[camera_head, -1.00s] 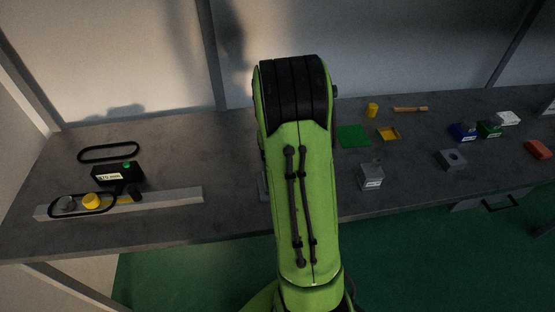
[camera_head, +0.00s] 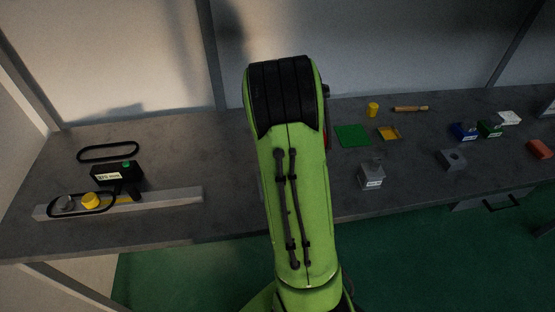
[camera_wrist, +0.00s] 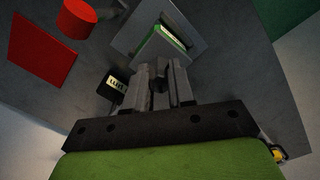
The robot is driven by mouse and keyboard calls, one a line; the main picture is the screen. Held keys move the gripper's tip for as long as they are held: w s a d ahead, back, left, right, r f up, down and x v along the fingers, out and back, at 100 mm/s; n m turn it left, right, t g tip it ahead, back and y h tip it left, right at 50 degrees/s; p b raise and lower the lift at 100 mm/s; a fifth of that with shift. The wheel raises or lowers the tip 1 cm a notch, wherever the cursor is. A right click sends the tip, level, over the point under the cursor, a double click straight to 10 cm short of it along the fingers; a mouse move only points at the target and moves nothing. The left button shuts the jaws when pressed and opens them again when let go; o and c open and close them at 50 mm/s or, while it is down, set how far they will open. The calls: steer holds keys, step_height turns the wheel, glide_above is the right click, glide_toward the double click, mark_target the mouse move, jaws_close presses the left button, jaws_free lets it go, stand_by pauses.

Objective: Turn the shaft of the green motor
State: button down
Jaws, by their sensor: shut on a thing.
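My gripper (camera_wrist: 159,90) shows at the middle of the wrist view, its two grey fingers pointing away from the camera. They are closed around a small dark piece (camera_wrist: 158,72), which may be the motor shaft; its far end is partly hidden. Just beyond the fingertips is a green block with a pale edge (camera_wrist: 160,46), sitting in a grey holder (camera_wrist: 192,36). It may be the green motor, but most of it is hidden. In the head view my arm hides the gripper and this spot. Another green block (camera_head: 489,128) stands at the right of the bench.
In the wrist view, a black box with a label (camera_wrist: 113,85) is close left of the fingers. A red cylinder (camera_wrist: 76,18) and red mat (camera_wrist: 42,48) lie further left. In the head view, a belt rig (camera_head: 170,198) stands at left; a grey block (camera_head: 371,175) is right of my arm.

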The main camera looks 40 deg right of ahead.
steer(key=shift+n, duration=0.6)
steer(key=c, duration=1)
jaws_free()
steer(key=shift+o, duration=0.2)
step_height(320, 180, up, 16)
steer(key=p, duration=0.3)
steer(key=shift+f, duration=0.1)
